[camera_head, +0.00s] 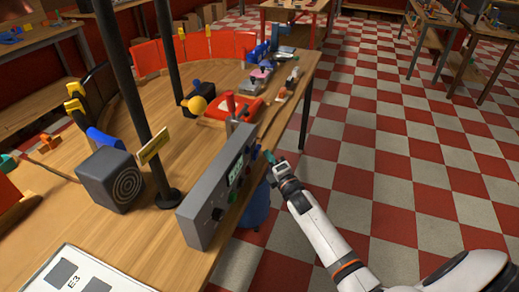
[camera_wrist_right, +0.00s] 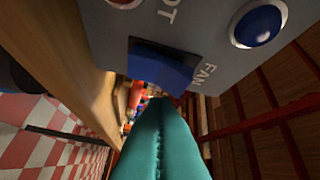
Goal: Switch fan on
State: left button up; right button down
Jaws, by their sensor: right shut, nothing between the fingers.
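A grey control box (camera_head: 206,205) with a small green display and knobs stands at the table's right edge. In the right wrist view its grey panel (camera_wrist_right: 205,25) fills the top, with a dark blue rocker switch (camera_wrist_right: 163,62) beside the label FAN. My right gripper (camera_head: 268,157) is just right of the box's far end. Its teal fingers (camera_wrist_right: 165,108) are shut and empty, with the tips close to the switch; I cannot tell whether they touch it. I cannot identify the fan. My left gripper is not in view.
A blue round button (camera_wrist_right: 258,24) sits on the panel near the switch. A dark cube with rings (camera_head: 112,180) and a black post (camera_head: 150,110) stand left of the box. The red and white checkered floor (camera_head: 375,160) right of the table is open.

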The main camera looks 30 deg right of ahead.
dwell(0.8)
jog(key=shift+w+a+r, duration=0.2)
jog(key=shift+w+a, duration=0.05)
jog(key=shift+w, duration=0.05)
jog(key=shift+w+a+r, duration=0.2)
jog(key=shift+w+a, duration=0.05)
jog(key=shift+w, duration=0.1)
dwell(0.8)
jog(key=shift+s, duration=0.1)
jog(key=shift+s+d+f, duration=0.4)
jog(key=shift+s+d, duration=0.15)
jog(key=shift+s, duration=0.05)
dwell(0.4)
jog(key=s+d+f, duration=0.2)
jog(key=s+d, duration=0.1)
jog(key=shift+s+b, duration=0.2)
jog(key=shift+b, duration=0.15)
dwell(0.3)
